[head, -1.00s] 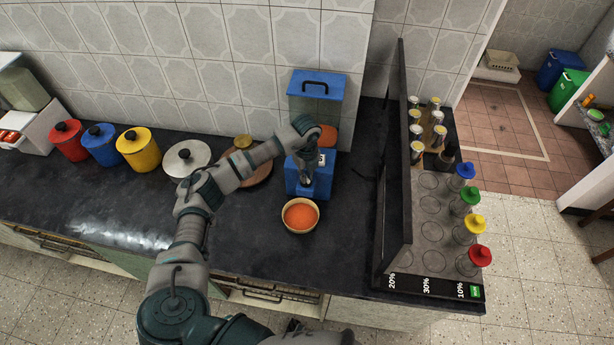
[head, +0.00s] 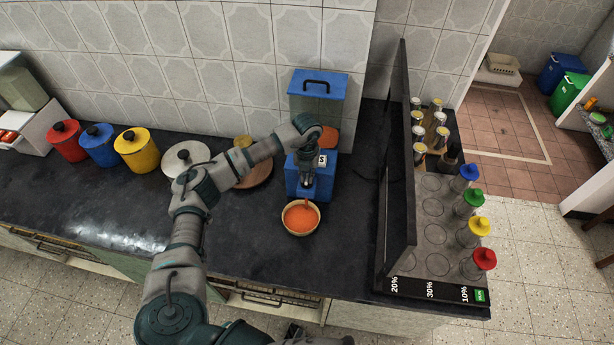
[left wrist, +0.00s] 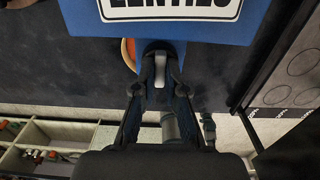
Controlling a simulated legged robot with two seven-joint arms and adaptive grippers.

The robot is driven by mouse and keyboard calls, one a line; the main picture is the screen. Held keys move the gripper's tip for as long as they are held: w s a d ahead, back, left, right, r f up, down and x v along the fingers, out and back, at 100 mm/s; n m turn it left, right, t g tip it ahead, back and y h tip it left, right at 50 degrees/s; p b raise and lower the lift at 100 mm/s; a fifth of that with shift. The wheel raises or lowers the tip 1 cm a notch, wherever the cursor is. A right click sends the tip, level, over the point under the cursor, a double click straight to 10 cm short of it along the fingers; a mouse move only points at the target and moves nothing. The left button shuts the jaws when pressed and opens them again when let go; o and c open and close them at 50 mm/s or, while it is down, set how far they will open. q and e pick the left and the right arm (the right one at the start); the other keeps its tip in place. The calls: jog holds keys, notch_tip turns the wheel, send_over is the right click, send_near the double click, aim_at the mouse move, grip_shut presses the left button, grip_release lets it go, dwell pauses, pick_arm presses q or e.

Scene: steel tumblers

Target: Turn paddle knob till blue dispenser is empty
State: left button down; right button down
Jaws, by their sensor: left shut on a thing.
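The blue dispenser (head: 318,90) stands against the tiled wall, with a handled lid and a clear upper part. Orange lentils (head: 328,136) show low in it, partly hidden by my arm. Its blue lower front also shows in the left wrist view (left wrist: 215,30), with a white label cut off at the top. My left gripper (head: 308,178) is in front of the dispenser and is shut on the grey paddle knob (left wrist: 160,64). A round bowl (head: 288,228) with orange lentils sits below the outlet. Orange shows between outlet and bowl, like falling lentils. My right gripper is out of view.
Red (head: 67,146), blue (head: 100,150) and yellow (head: 138,155) canisters stand at the left. A white-lidded pot (head: 185,158) is nearer. A dark upright panel (head: 402,170) and a rack of tumblers bound the right. The counter front is clear.

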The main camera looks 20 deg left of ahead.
aim_at(307, 177)
pick_arm(q)
jog(key=shift+w+r, duration=0.2)
jog(key=shift+r, duration=0.05)
jog(key=c, duration=1.5)
grip_release()
jog(key=shift+f, duration=0.2)
jog(key=shift+a+r, duration=0.1)
notch_tip(307, 177, up, 12)
jog(key=shift+f, duration=0.25)
